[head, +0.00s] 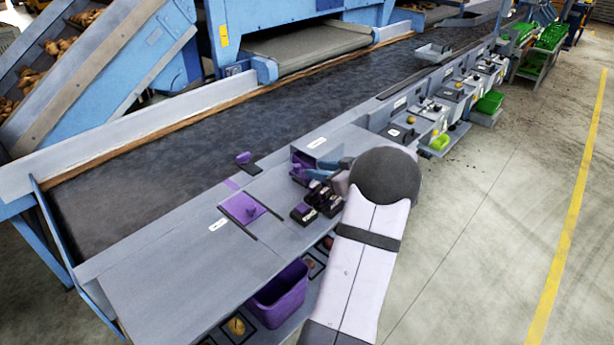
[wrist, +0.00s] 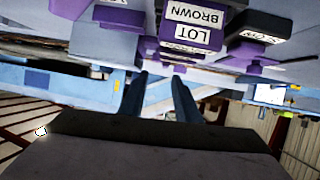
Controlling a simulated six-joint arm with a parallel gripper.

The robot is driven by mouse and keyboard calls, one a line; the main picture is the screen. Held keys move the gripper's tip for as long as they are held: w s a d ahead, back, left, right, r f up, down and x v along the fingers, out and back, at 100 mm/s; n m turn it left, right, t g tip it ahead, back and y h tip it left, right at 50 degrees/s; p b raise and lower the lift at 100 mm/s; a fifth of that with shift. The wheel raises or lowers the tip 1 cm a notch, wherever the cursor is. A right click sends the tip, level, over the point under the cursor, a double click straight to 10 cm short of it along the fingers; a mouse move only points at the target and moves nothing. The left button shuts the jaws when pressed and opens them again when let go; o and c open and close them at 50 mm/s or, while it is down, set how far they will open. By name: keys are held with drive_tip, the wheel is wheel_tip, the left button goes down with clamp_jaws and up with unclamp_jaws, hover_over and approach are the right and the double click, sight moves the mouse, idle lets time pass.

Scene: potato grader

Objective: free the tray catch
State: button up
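No part is clearly marked as the tray catch; the small labels in the head view are too small to read. A purple plate with a raised knob (head: 242,208) lies in the bench top, and a purple knob on a dark plate (head: 244,158) sits by the belt edge. My gripper (head: 318,174) is low over the bench's front edge, beside several dark and purple blocks (head: 308,212). In the wrist view its two dark blue fingers (wrist: 159,90) stand apart with nothing visible between them. A purple block labelled LOT BROWN (wrist: 190,33) shows beyond them, upside-down fittings around it.
A grey box (head: 322,146) with purple inside stands just behind my gripper. A purple bin (head: 280,297) sits below the bench front. The dark belt (head: 200,150) runs behind.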

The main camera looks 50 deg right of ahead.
drive_tip(key=shift+s+a+f+y, duration=0.1)
drive_tip(key=shift+s+f+y, duration=0.15)
drive_tip(key=shift+s, duration=0.25)
drive_tip(key=shift+s+a+f+y, duration=0.1)
drive_tip(key=shift+s+y, duration=0.25)
drive_tip(key=shift+s, duration=0.1)
drive_tip(key=shift+p+x, duration=0.8)
drive_tip(key=shift+x, duration=2.9)
drive_tip(key=shift+c, duration=0.6)
clamp_jaws()
